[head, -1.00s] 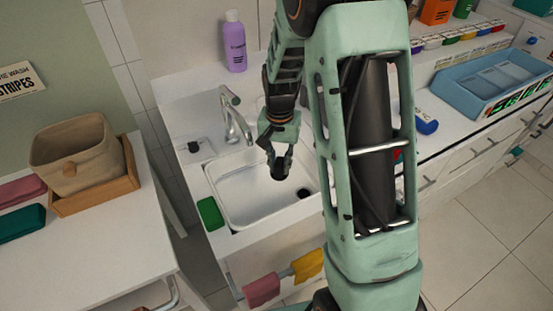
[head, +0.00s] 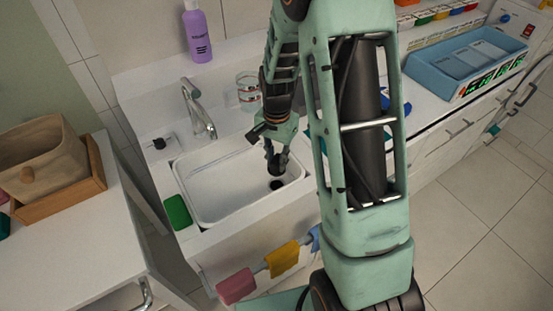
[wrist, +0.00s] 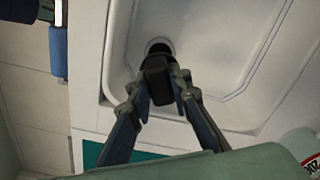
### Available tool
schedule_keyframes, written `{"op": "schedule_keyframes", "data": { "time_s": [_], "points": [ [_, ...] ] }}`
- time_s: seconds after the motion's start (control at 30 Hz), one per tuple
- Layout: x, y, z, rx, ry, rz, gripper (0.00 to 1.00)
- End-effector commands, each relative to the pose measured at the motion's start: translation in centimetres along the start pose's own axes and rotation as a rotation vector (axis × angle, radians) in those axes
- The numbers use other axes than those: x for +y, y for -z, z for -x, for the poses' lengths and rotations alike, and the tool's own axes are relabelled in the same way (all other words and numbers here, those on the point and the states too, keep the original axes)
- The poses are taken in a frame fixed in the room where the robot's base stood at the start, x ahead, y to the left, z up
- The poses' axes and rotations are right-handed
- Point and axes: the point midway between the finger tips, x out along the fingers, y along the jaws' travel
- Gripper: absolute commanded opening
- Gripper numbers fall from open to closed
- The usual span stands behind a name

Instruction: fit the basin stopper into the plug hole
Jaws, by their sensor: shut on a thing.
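My gripper (head: 277,163) is over the right end of the white basin (head: 215,193), fingers pointing down. It is shut on the black basin stopper (wrist: 156,82), which shows between the fingertips in the wrist view. The dark plug hole (head: 276,184) lies in the basin floor just below the gripper in the head view. In the wrist view the plug hole (wrist: 159,47) shows just beyond the stopper, which hides its near part. The stopper appears above the hole; I cannot tell the exact gap.
A tap (head: 199,112) stands behind the basin, with a glass jar (head: 247,92) and purple bottle (head: 197,32) farther back. A green sponge (head: 177,212) lies on the left rim. Pink (head: 236,285) and yellow (head: 283,259) cloths hang in front.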

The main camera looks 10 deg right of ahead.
Motion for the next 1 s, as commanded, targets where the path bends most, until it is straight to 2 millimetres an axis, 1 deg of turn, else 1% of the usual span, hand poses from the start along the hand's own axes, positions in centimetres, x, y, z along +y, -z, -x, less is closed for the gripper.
{"op": "schedule_keyframes", "data": {
  "time_s": [0.2, 0.33, 0.47, 0.8, 1.0],
  "points": [
    [0.0, 0.0, -0.1, 0.001, 0.001, 0.0, 0.0],
    [0.0, 0.0, -0.7, 0.0, 0.0, 0.0, 0.0],
    [0.0, 0.0, -1.7, 0.0, 0.0, 0.0, 0.0],
    [0.0, 0.0, -4.9, 0.0, 0.0, 0.001, 0.0],
    [0.0, 0.0, -5.8, 0.0, 0.0, 0.001, 0.0]
  ]
}}
